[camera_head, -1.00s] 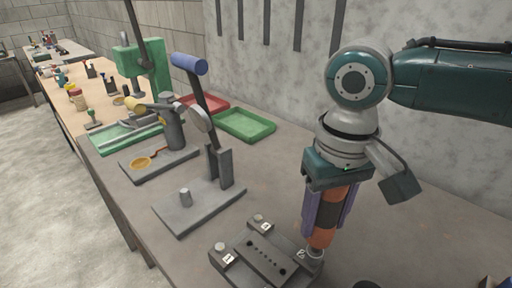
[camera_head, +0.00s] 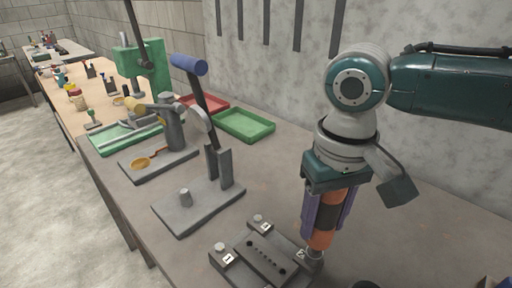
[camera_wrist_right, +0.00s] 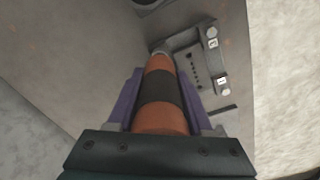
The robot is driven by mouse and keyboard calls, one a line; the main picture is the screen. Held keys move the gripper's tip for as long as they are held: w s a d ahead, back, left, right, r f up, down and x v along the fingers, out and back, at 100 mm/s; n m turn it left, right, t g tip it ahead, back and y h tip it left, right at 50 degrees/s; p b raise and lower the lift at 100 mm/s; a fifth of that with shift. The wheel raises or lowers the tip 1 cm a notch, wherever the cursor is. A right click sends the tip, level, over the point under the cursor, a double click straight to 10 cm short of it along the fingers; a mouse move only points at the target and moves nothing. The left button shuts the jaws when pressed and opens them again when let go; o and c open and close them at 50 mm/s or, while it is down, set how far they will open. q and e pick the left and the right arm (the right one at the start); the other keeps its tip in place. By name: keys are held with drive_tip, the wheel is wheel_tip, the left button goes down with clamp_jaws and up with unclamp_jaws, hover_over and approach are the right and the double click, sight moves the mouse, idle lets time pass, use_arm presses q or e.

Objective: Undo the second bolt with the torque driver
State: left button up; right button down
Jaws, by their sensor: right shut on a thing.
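My right gripper (camera_head: 328,212) is shut on the torque driver (camera_head: 328,217), an orange tool with a dark band, held upright between purple fingers. In the right wrist view the torque driver (camera_wrist_right: 161,92) points away from the gripper (camera_wrist_right: 160,100). Its lower end is at the corner of the dark fixture (camera_head: 262,252) beside the label 2. The driver's tip hides the bolt there, so I cannot tell how far it is engaged. Other bolts stand by label 1 (camera_head: 228,259) and by another label (camera_head: 265,227). My left gripper is not in view.
A lever press with a blue handle (camera_head: 188,64) stands on a grey base left of the fixture. A green tray (camera_head: 245,123) and a red tray (camera_head: 207,102) lie by the wall. A dark round thing (camera_head: 367,285) is at the bottom edge. Bench right of the driver is mostly clear.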

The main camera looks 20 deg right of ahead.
drive_tip(key=shift+f, duration=0.3)
drive_tip(key=shift+d, duration=0.1)
idle(0.8)
drive_tip(key=shift+f+p, duration=0.15)
drive_tip(key=shift+p, duration=0.5)
idle(0.3)
wheel_tip(320, 180, up, 2)
drive_tip(key=shift+s+p, duration=0.1)
drive_tip(key=shift+p, duration=1)
drive_tip(key=shift+r+p, duration=2.3)
drive_tip(key=shift+p, duration=0.15)
